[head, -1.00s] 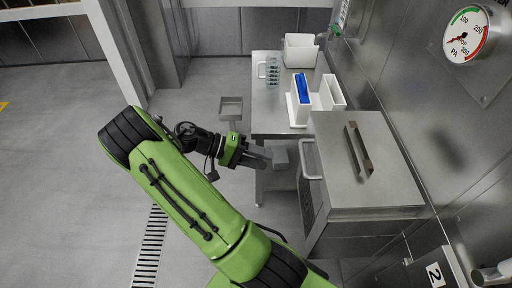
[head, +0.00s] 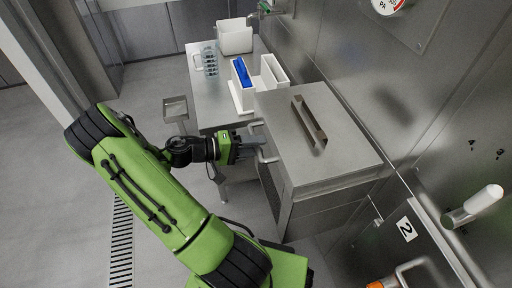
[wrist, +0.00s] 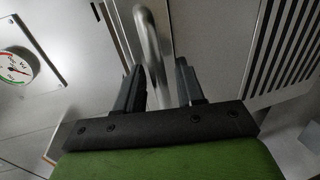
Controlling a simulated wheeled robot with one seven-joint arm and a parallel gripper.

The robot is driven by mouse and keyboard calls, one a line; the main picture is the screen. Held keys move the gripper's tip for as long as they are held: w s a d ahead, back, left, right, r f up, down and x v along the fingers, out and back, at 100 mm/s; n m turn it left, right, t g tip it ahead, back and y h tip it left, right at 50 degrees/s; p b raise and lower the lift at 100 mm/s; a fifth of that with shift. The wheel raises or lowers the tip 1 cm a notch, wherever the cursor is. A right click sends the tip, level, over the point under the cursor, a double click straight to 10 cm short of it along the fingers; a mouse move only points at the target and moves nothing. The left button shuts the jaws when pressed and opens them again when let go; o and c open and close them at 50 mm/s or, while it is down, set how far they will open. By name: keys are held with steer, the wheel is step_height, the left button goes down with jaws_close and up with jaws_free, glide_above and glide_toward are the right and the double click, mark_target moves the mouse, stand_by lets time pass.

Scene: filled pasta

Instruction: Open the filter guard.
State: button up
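The steel cabinet (head: 325,160) stands against the right wall, with a curved metal handle (head: 264,152) on its front side. I cannot tell for certain which panel is the filter guard; a dark slatted panel (wrist: 290,45) shows at the right of the wrist view. My gripper (head: 246,148) is level with the front handle, pointing at the cabinet. In the wrist view, the bent handle tube (wrist: 152,40) runs down between my two dark fingers (wrist: 160,88), which stand apart on either side of it. Its lower end is partly hidden; firm contact is not visible.
The floor at left is clear.

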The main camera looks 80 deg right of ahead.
steer(key=shift+s+d, duration=0.1)
steer(key=shift+s, duration=0.2)
steer(key=shift+c, duration=0.5)
jaws_close()
steer(key=shift+w+r, duration=0.1)
